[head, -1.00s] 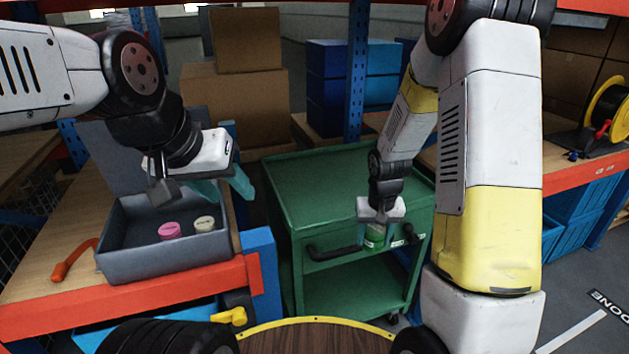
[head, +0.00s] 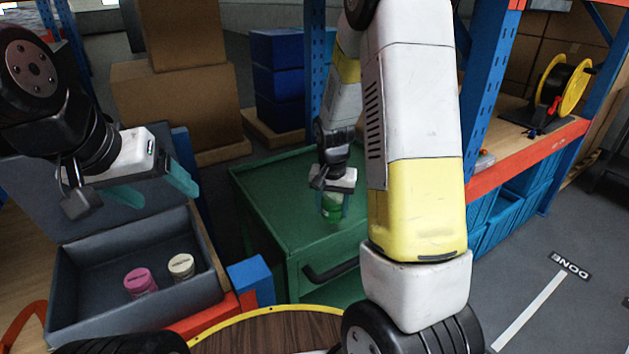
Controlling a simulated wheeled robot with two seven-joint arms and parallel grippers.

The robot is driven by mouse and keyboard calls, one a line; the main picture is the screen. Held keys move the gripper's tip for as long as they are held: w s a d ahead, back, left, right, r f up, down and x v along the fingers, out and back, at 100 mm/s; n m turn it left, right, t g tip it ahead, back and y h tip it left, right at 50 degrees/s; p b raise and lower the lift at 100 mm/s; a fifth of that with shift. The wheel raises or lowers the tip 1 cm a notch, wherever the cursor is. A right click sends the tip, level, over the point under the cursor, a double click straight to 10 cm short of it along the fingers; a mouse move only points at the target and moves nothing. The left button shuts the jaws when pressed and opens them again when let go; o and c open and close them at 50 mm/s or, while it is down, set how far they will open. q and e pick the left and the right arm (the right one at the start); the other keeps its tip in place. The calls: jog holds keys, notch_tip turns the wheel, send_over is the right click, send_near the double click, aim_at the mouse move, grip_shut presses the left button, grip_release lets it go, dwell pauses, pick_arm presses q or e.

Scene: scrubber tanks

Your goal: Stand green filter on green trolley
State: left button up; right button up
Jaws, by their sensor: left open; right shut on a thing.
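The green filter (head: 332,211) is a small green cylinder between the fingers of my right gripper (head: 333,205). My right gripper is shut on it, and the filter is upright over the top of the green trolley (head: 280,203). I cannot tell whether its base touches the trolley top. The trolley stands in the middle of the view, partly hidden by my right arm. My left gripper (head: 155,193) is open and empty above the grey bin at the left.
The grey bin (head: 75,290) holds a pink filter (head: 140,282) and a cream filter (head: 181,267). A blue block (head: 250,283) stands at the bench end beside the trolley. Cardboard boxes (head: 190,105) and blue boxes (head: 278,75) stand behind. A shelf with a cable reel (head: 562,88) is at the right.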

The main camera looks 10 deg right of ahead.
jog(key=w, duration=0.8)
jog(key=w+f, duration=0.1)
jog(key=w, duration=0.3)
jog(key=shift+w+d+f, duration=0.1)
jog(key=shift+d, duration=0.05)
jog(key=shift+f, duration=1.75)
jog(key=shift+f, duration=0.1)
jog(key=o, duration=1.3)
jog(key=shift+o, duration=0.2)
